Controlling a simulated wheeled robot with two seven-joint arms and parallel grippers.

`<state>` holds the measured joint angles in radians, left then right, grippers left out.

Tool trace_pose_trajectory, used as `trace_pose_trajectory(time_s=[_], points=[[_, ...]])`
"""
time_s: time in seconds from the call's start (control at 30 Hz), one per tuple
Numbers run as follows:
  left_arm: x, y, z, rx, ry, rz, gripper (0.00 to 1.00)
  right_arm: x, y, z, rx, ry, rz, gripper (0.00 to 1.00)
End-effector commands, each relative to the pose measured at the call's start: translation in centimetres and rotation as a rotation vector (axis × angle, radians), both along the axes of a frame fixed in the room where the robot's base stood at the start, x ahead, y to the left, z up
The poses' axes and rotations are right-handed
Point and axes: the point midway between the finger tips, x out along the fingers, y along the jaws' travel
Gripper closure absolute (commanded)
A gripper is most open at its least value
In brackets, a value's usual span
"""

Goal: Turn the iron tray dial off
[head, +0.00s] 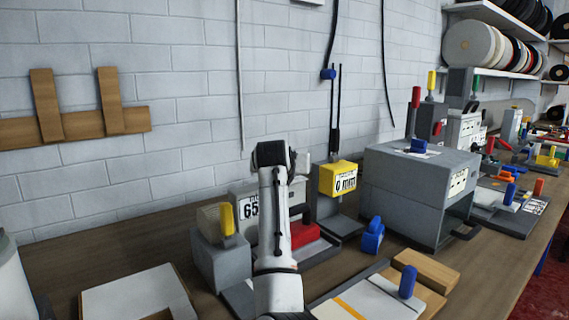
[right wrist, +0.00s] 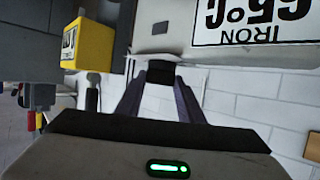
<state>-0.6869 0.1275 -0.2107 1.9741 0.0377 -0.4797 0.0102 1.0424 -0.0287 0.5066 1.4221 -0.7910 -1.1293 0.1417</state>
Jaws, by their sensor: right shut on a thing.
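The iron tray unit is a grey box (head: 240,191) on the bench by the wall, partly hidden behind my right arm. Its white label (head: 250,206) shows "65" in the head view. In the right wrist view the label (right wrist: 262,22) is upside down and reads 65°C and IRON. My right gripper (right wrist: 160,80) has its fingertips close around a small dark block, seemingly the dial (right wrist: 160,70), below the label's unit. The arm hides the dial in the head view. My left gripper is not in view.
A yellow box reading 0 mm (head: 338,178) stands right of the arm, with a large grey machine (head: 415,190) beyond it. A grey block with a yellow lever (head: 227,219) stands left.

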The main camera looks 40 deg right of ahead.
Motion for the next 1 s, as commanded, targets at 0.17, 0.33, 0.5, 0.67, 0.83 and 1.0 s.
trace_pose_trajectory(time_s=[0.17,0.33,0.5,0.67,0.83,1.0], points=[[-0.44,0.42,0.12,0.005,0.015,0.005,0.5,-0.19,-0.16,0.11,0.001,0.002,0.066,0.88],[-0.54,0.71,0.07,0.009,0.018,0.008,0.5,-0.16,-0.15,-0.05,0.002,0.004,0.099,0.88],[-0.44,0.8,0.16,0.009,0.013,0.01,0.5,-0.17,-0.16,-0.12,0.001,0.004,0.107,0.88],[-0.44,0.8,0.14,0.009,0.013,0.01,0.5,-0.17,-0.16,-0.16,0.001,0.004,0.107,0.88],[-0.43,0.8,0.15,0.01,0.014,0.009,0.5,-0.17,-0.16,-0.18,0.002,0.005,0.106,0.56],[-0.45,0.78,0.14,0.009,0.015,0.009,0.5,-0.14,-0.15,-0.13,0.001,0.005,0.106,0.47]])
